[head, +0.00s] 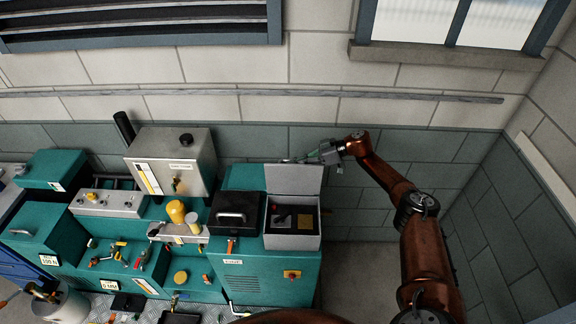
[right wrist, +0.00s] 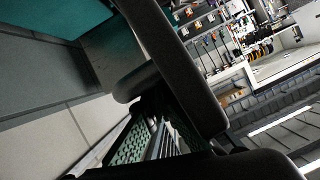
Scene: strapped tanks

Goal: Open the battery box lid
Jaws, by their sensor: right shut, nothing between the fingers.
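The battery box (head: 292,242) is a light grey open-topped box on the right end of the teal machine. Its grey lid (head: 294,179) stands up at the box's back edge, so the inside shows, with dark parts and a bit of red. My right gripper (head: 287,160) is shut and empty at the raised lid's top edge, reaching in from the right. I cannot tell whether it touches the lid. In the right wrist view the dark fingers fill the middle, and the lid is not clearly made out. My left gripper is not in view.
A black case with a handle (head: 236,213) stands directly left of the box. The tiled wall (head: 400,140) is close behind. Floor right of the machine is clear.

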